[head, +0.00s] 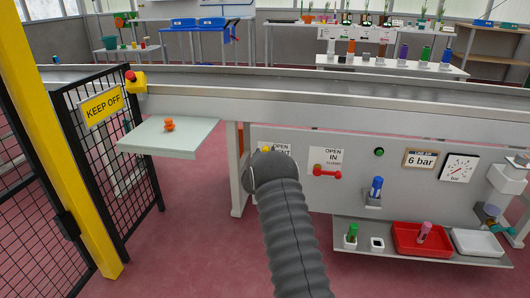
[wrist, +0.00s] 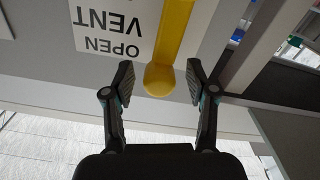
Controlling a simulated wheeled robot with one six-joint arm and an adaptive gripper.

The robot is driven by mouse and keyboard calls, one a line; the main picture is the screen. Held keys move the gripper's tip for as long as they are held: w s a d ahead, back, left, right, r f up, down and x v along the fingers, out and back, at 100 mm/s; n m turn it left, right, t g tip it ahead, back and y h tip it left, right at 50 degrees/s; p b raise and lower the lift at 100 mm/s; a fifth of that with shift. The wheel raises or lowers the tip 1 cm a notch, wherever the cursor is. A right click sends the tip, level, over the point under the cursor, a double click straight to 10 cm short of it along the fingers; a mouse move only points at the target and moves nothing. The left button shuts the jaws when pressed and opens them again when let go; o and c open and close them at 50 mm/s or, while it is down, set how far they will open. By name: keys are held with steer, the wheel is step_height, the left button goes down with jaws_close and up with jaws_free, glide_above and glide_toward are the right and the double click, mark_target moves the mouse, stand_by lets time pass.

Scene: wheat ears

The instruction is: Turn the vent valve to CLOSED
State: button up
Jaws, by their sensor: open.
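The vent valve's yellow lever (wrist: 158,78) reaches down from the top edge of the wrist view, beside the white VENT label (wrist: 98,42). The label appears upside down, and the lever's rounded end lies near the word OPEN. My gripper (wrist: 160,68) is open, with one finger on each side of the lever's end and a visible gap on both sides. In the head view, my grey arm covers most of the valve. Only a yellow bit (head: 267,149) and part of the VENT label (head: 282,148) show. My fingers are hidden there.
A red-handled valve (head: 322,170) with an IN label sits to the right on the same panel. Further right are a pressure gauge (head: 459,168) and a low shelf with a red tray (head: 405,240). A pale side shelf (head: 165,148) and black fence (head: 105,180) stand at left.

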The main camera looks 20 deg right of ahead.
steer(key=shift+w+d, duration=0.2)
steer(key=shift+w, duration=0.1)
jaws_close()
